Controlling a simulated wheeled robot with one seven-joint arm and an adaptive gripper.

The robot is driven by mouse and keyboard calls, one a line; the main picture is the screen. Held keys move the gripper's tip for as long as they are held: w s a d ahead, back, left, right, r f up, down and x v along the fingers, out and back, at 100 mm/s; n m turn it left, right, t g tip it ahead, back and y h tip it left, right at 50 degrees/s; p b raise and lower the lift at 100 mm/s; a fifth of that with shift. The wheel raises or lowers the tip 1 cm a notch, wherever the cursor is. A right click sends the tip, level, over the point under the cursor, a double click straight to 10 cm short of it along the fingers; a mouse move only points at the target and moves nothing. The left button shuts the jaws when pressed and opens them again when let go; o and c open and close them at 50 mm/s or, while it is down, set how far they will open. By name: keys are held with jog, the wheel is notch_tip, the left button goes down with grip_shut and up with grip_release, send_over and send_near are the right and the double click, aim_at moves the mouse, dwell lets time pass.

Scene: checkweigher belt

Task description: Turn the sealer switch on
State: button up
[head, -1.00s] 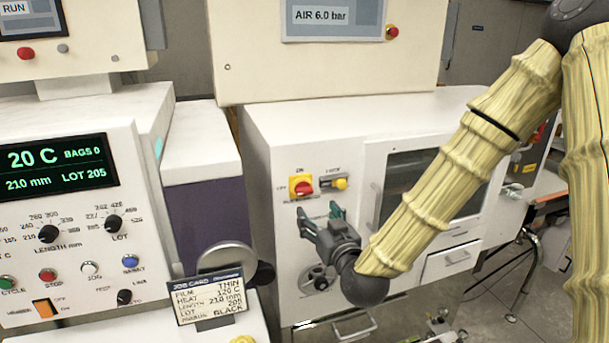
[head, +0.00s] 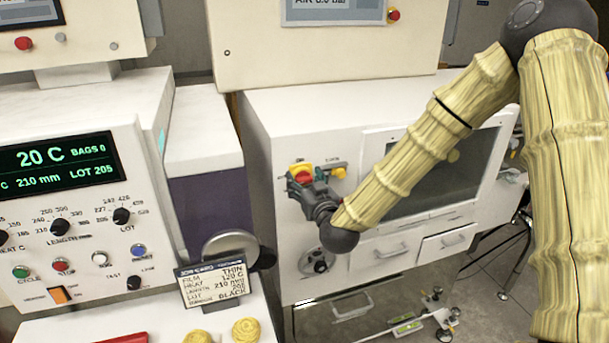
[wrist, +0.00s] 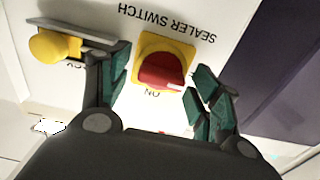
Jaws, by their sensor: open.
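The sealer switch (head: 302,173) is a red rotary knob on a yellow square plate on the white cabinet front. In the wrist view the red knob (wrist: 163,73) sits between the fingers of my gripper (wrist: 158,85), under the upside-down label "SEALER SWITCH". "ON" is printed at the plate's edge nearest my gripper. My gripper (head: 301,186) is open, its green fingertips on either side of the knob, with a gap visible on each side. In the head view my gripper partly hides the switch.
A yellow knob on a metal latch (wrist: 60,45) is close beside one finger; it shows in the head view too (head: 339,173). A job card (head: 213,283) stands on the left bench.

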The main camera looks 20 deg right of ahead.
jog(key=shift+w, duration=0.35)
jog(key=c, duration=1)
jog(key=shift+c, duration=0.2)
